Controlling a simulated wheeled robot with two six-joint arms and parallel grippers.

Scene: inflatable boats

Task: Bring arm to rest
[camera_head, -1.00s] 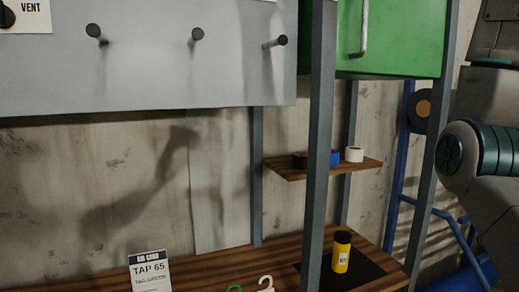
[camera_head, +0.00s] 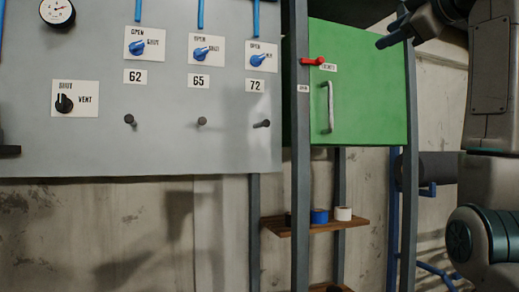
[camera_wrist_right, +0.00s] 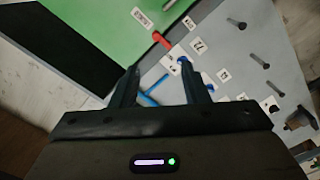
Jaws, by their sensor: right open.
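My right arm (camera_head: 490,70) comes in along the right edge of the head view, bent upward. Its right gripper (camera_head: 392,32) is at the top right, in front of and beside the green cabinet. In the right wrist view the gripper (camera_wrist_right: 160,88) has its two dark fingers apart, with nothing held between them. The panel and cabinet show beyond the fingertips, tilted in that view. My left gripper is not in view.
A grey panel (camera_head: 205,150) carries blue valve knobs, pegs and a gauge (camera_head: 57,11). The green cabinet (camera_head: 370,95) has a red lever (camera_head: 312,61) at its left. A wooden shelf (camera_head: 275,225) holds tape rolls. Grey posts stand in front.

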